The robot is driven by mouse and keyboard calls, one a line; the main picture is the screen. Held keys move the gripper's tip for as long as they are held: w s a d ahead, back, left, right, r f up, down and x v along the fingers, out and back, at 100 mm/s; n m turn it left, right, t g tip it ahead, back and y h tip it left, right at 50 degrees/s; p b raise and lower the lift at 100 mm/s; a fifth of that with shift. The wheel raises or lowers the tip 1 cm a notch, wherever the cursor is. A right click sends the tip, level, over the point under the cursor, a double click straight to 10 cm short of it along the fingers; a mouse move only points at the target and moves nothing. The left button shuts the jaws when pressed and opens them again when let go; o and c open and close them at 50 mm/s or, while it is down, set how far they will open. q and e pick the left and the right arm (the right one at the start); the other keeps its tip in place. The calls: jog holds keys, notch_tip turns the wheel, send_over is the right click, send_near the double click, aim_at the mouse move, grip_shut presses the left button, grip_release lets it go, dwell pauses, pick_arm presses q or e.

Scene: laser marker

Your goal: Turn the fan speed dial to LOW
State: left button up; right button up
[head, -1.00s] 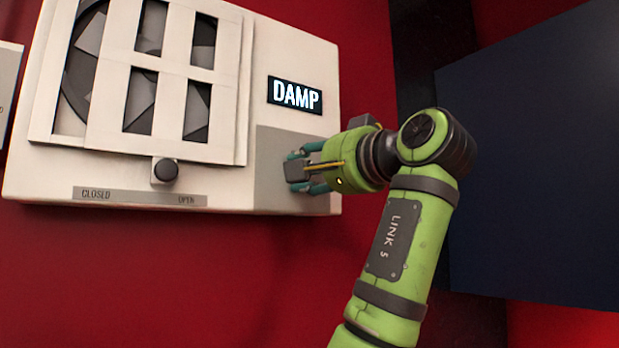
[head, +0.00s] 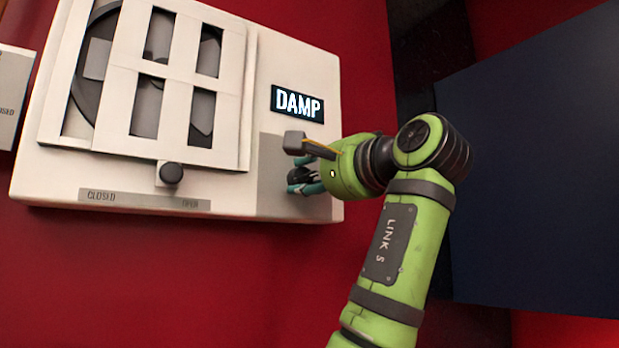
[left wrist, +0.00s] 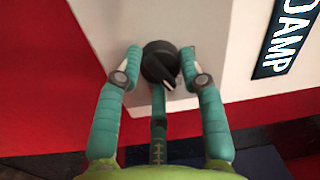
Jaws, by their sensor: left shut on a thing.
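The fan speed dial (left wrist: 157,60) is a round black knob with a raised grip and a white pointer mark. In the left wrist view its pointer end lies toward the lower right. My left gripper (head: 304,181) is at the grey panel (head: 268,180) below the DAMP display (head: 298,104). In the left wrist view my left gripper (left wrist: 160,68) has its teal fingers shut on the dial, one on each side, with a third below. No LOW marking can be read around the dial. My right gripper is not in view.
The white fan housing (head: 258,60) has a slatted shutter (head: 183,142) with a black knob (head: 171,173) above a CLOSED/OPEN strip (head: 145,200). A dark blue panel (head: 540,160) stands to the right. Red wall (head: 150,280) shows below the housing.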

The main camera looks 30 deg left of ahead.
pick_arm(q)
jog(key=shift+r, duration=0.25)
jog(key=o, duration=1)
jog(key=shift+o, duration=0.8)
jog(key=shift+w+f, duration=0.15)
jog(key=v, duration=1.2)
jog(key=shift+a, duration=0.1)
